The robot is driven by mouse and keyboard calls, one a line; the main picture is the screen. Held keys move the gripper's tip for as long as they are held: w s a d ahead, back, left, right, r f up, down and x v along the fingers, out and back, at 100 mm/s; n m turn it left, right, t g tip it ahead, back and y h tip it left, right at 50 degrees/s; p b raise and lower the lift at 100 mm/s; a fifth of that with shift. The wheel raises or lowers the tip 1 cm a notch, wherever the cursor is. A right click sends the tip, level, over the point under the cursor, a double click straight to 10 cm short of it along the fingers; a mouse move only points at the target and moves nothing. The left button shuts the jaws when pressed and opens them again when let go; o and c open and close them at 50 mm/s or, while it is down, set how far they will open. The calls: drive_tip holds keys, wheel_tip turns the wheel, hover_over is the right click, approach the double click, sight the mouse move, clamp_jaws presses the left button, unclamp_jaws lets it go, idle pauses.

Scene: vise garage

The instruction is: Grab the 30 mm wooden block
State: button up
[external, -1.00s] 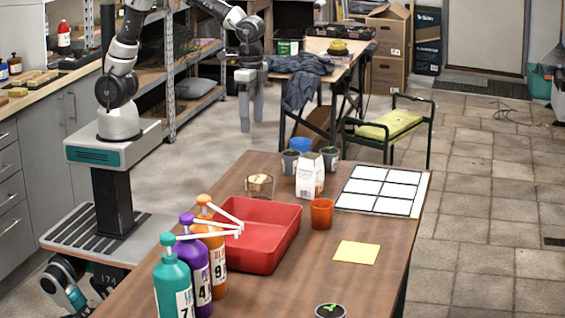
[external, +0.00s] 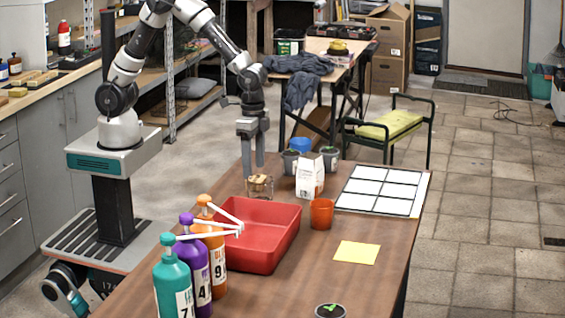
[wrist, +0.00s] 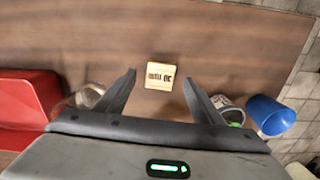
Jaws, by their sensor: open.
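The wooden block (wrist: 161,75) is small, pale and square, with dark lettering that appears upside down in the wrist view. It lies on the brown table, in line with the gap between my fingertips. In the external view a pale wooden piece (external: 260,179) shows at the clear glass container; I cannot tell whether it is in or behind it. My gripper (external: 253,169) points down at the table's far left end, fingers apart and empty. In the wrist view my gripper (wrist: 160,76) frames the block without visible contact.
The clear glass container (wrist: 90,95) is close by my left finger in the wrist view. The red tray (external: 258,254) stands nearer the external camera. Grey pots (external: 290,162), a blue cup (external: 301,145) and a white carton (external: 310,178) stand to the right.

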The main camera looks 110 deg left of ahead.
wheel_tip(320, 180, down, 4)
drive_tip(key=shift+w+r+b, duration=0.1)
drive_tip(key=shift+b, duration=0.2)
drive_tip(key=c, duration=1.1)
